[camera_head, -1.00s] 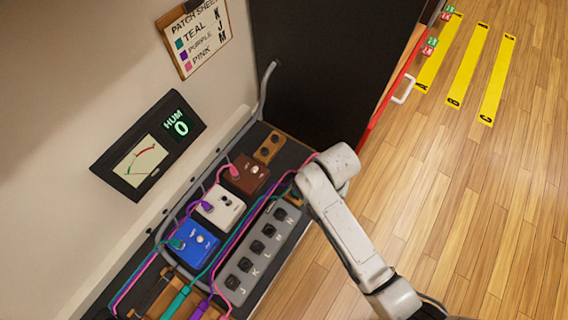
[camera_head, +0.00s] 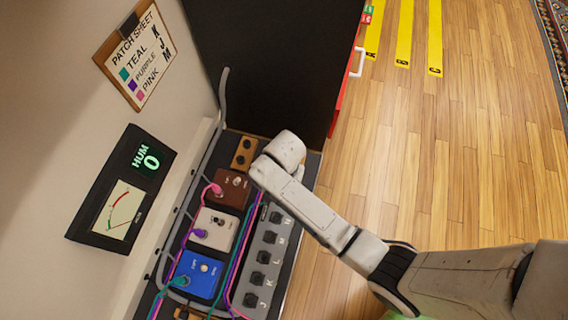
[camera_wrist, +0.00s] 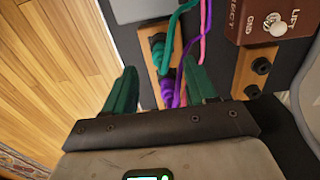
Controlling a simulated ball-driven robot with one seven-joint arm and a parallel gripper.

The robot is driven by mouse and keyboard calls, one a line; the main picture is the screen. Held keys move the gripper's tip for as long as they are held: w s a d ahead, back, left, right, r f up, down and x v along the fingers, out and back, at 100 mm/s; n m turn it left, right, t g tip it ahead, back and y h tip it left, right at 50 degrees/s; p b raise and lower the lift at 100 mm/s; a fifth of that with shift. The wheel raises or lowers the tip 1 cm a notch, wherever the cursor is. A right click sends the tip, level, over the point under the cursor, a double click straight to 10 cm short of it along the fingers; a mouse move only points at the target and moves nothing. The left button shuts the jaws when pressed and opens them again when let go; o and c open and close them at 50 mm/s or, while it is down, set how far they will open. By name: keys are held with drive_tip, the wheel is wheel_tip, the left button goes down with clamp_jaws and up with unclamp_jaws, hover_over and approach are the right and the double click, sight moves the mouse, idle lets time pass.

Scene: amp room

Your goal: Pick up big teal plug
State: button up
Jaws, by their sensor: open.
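A dark plug with teal parts (camera_wrist: 158,50) stands on a wooden strip in the wrist view, with a teal cable running up from it. A purple plug (camera_wrist: 168,84) is nearer on the same strip. My gripper (camera_wrist: 162,76) is open, its two green fingers either side of the strip with nothing held. The teal plug lies ahead, a little left of the middle between the fingers. In the head view my arm's end covers the gripper and this strip. A small teal plug (camera_head: 180,281) sits in the blue pedal there.
The brown pedal (camera_head: 229,188), white pedal (camera_head: 214,229) and grey socket box (camera_head: 265,262) stand close by with cables between them. A wooden block with black sockets (camera_head: 243,152) is beyond my arm's end. A patch sheet (camera_head: 137,57) hangs on the wall. Wooden floor is open at right.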

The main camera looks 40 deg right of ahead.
wheel_tip(320, 180, down, 5)
drive_tip(key=b, duration=0.3)
drive_tip(key=shift+w, duration=0.15)
drive_tip(key=shift+r, duration=0.1)
clamp_jaws()
